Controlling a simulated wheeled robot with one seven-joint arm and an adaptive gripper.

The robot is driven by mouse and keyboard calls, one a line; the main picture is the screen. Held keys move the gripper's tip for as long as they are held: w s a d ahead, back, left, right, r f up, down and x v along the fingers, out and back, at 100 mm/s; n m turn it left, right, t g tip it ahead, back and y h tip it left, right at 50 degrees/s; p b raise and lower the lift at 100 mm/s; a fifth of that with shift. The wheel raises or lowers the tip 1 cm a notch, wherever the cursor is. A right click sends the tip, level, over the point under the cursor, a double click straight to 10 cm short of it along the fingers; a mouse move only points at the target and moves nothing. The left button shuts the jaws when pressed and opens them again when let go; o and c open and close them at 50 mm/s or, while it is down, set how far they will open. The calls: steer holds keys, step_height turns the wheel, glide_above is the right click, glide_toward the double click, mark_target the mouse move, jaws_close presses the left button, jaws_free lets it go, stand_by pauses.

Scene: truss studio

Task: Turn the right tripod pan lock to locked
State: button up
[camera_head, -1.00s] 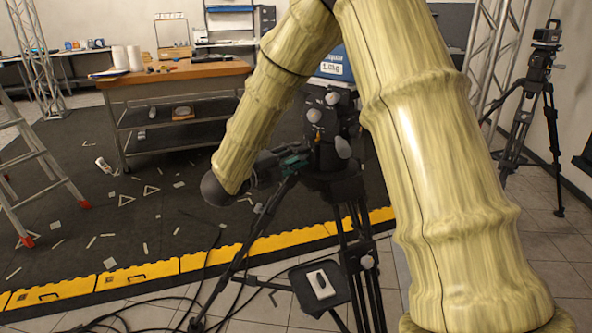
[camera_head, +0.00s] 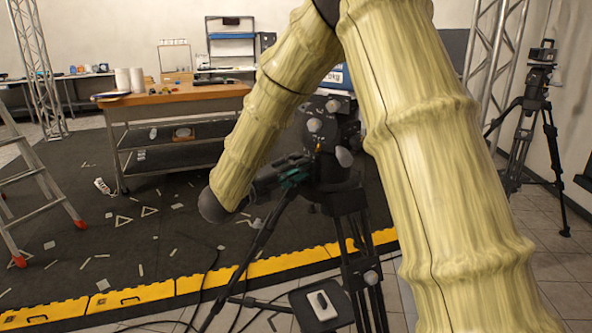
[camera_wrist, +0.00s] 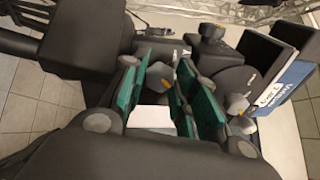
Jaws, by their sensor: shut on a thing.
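A black tripod head (camera_head: 325,135) with grey knobs stands just beyond my arm in the head view. My gripper (camera_head: 290,178), with green finger pads, reaches its left side at pan-lock height. In the wrist view my gripper (camera_wrist: 168,75) has its pads on either side of a grey lever knob (camera_wrist: 188,76) with an orange mark, and is shut on it. I cannot tell whether this is the pan lock, or its setting. A second grey knob (camera_wrist: 236,104) sits outside the right finger. A second tripod (camera_head: 530,110) stands at the far right, apart from my gripper.
A small black tray (camera_head: 298,297) with a white device (camera_head: 321,305) sits low at the near tripod. A wooden-topped workbench (camera_head: 175,97) and a ladder (camera_head: 40,195) stand at left. Yellow edging (camera_head: 135,297) and black cables cross the floor.

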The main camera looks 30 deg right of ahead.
steer(key=shift+f, duration=0.1)
steer(key=o, duration=1)
steer(key=shift+a, duration=0.15)
steer(key=s+a, duration=0.1)
steer(key=a, duration=0.6)
steer(key=shift+a+f, duration=0.25)
steer(key=shift+a, duration=0.05)
steer(key=shift+s, duration=0.1)
